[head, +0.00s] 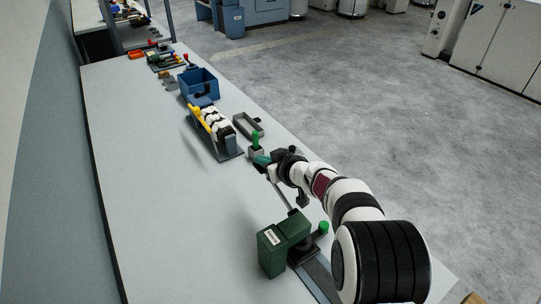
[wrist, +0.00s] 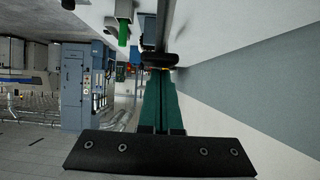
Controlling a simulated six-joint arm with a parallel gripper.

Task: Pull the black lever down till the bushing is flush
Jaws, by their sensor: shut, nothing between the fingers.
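A dark green press (head: 285,243) with a small white label stands near the front of the bench. A thin grey rod (head: 281,195) rises from it toward my gripper; in the wrist view a grey rod (wrist: 163,25) runs to a round black knob (wrist: 159,58), apparently the lever's end. My gripper (head: 260,160) is shut, with nothing between its teal fingers. In the wrist view the fingertips (wrist: 158,72) are right at the black knob; I cannot tell whether they touch it. The bushing cannot be made out.
A green knob (head: 323,227) sits beside the press. The bench's left side is clear.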

